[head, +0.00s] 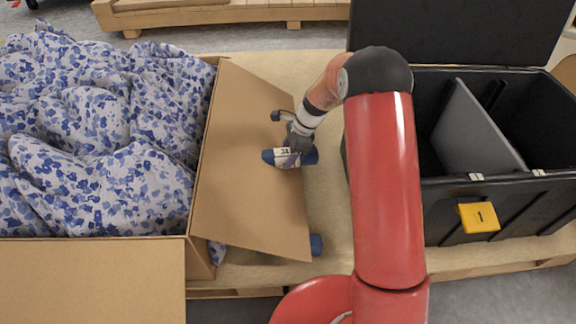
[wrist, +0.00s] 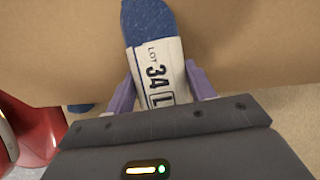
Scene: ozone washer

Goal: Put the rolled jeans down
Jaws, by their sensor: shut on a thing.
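The rolled jeans (head: 268,156) are a dark blue roll with a white paper band, held in my gripper (head: 291,153). The purple fingers of my gripper (wrist: 160,88) are shut on both sides of the banded roll. In the head view the roll shows in front of the open cardboard flap (head: 240,190). I cannot tell whether it touches the flap. The flap also fills much of the wrist view (wrist: 60,50).
A cardboard box (head: 90,280) full of blue-flowered cloth (head: 100,120) stands at left. A black divided bin (head: 440,195) with a yellow "1" tag (head: 478,217) stands at right. Another blue item (head: 316,244) pokes out beyond the flap's lower edge. Tan pallet surface (head: 330,200) lies between.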

